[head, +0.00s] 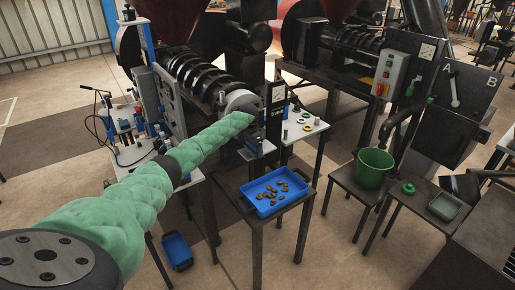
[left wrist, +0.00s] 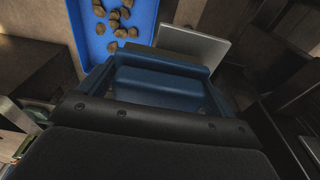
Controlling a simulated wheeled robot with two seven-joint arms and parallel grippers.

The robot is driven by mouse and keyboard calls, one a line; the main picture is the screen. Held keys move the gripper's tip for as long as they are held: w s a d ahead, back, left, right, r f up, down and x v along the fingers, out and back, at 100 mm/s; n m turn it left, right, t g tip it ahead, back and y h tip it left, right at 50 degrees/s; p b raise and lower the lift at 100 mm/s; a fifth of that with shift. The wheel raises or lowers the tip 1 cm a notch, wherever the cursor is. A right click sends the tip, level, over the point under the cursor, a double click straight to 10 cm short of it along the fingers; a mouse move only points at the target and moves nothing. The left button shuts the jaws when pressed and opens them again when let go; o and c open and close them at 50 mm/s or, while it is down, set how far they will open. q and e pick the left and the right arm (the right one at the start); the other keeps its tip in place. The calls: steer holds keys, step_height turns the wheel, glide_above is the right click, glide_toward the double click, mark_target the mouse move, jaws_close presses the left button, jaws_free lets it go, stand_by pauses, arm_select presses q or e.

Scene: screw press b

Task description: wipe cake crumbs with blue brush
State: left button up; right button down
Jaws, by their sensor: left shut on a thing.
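My left gripper (head: 258,146) is at the end of the green-sleeved arm, above and behind the blue tray in the head view. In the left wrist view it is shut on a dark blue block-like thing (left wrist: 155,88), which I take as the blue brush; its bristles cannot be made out. The blue tray (head: 262,207) sits on a small dark stand and holds several brown lumps (head: 275,191), perhaps the cake crumbs. The tray (left wrist: 85,35) and lumps (left wrist: 118,18) also show beyond the gripper in the left wrist view. My right gripper is not in view.
The screw press (head: 200,75) stands behind my left arm. A green bucket (head: 373,168) and a small green tray (head: 445,206) are on stands to the right. A blue bin (head: 177,251) is on the floor. A cluttered white table (head: 130,155) is at left.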

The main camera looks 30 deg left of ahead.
arm_select(q)
steer(key=shift+w+r, duration=0.1)
steer(key=shift+r+p, duration=1.35)
steer(key=shift+r, duration=0.5)
steer(key=shift+f, duration=0.1)
